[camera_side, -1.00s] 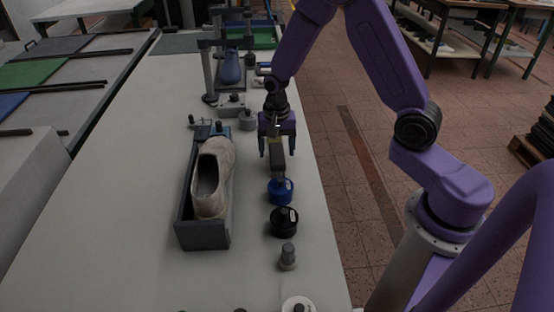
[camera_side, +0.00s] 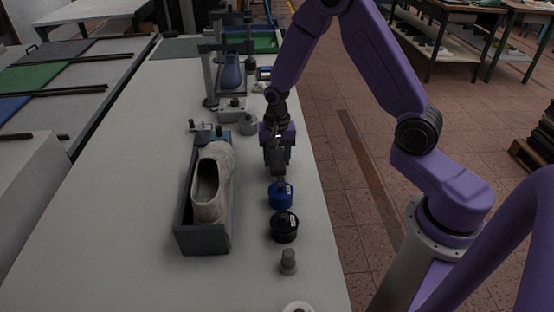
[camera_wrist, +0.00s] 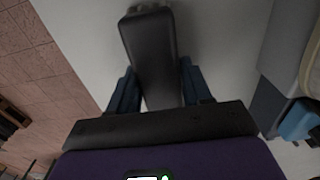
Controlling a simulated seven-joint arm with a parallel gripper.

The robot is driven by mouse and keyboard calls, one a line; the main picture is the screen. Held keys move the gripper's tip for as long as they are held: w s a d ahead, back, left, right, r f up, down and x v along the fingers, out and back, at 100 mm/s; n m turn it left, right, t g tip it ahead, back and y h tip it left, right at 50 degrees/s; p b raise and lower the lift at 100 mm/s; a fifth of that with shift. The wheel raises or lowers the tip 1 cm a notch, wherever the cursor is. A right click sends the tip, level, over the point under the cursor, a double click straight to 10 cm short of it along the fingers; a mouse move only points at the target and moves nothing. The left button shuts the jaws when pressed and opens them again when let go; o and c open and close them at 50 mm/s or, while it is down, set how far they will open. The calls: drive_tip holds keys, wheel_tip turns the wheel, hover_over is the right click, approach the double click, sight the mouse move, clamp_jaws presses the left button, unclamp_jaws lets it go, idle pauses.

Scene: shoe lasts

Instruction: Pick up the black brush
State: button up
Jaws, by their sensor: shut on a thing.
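My gripper (camera_side: 278,158) points down over the right side of the bench, just behind the blue jar (camera_side: 280,195). Its blue fingers are shut on the black brush (camera_wrist: 150,50). In the wrist view, the brush's dark, elongated body runs up from between the fingers (camera_wrist: 160,90), with a narrower end piece at the top. In the side view, only a dark part of the brush (camera_side: 279,182) shows below the fingers; the rest is hidden. I cannot tell whether it touches the bench.
A black jar (camera_side: 284,227) and a grey peg-like piece (camera_side: 288,262) stand nearer the camera. To the left, a dark grey tray (camera_side: 203,240) holds a beige shoe (camera_side: 212,182). Metal fixtures (camera_side: 232,110) stand behind. The bench's left side (camera_side: 110,210) is clear.

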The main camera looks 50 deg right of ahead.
sight(276, 154)
drive_tip(key=shift+r, duration=0.45)
wheel_tip(276, 154, up, 2)
drive_tip(key=shift+w+r, duration=0.1)
drive_tip(key=s+r, duration=1)
drive_tip(key=s, duration=0.4)
drive_tip(key=w+a+r+m+g+y, duration=0.1)
drive_tip(key=w+a+r+m, duration=0.1)
drive_tip(key=w+a+m, duration=0.35)
drive_tip(key=w+a+r+m+g+y, duration=0.1)
drive_tip(key=w+a+r+m, duration=0.2)
drive_tip(key=w, duration=0.6)
drive_tip(key=w+a+r+m+g+y, duration=0.15)
drive_tip(key=w+a+m, duration=0.25)
drive_tip(key=w, duration=0.4)
drive_tip(key=shift+n, duration=0.25)
drive_tip(key=shift+s+a+f, duration=0.55)
drive_tip(key=shift+f, duration=0.2)
drive_tip(key=shift+s+a+f, duration=0.5)
drive_tip(key=shift+f, duration=0.25)
drive_tip(key=shift+s+a+f, duration=0.55)
drive_tip(key=shift+f, duration=0.2)
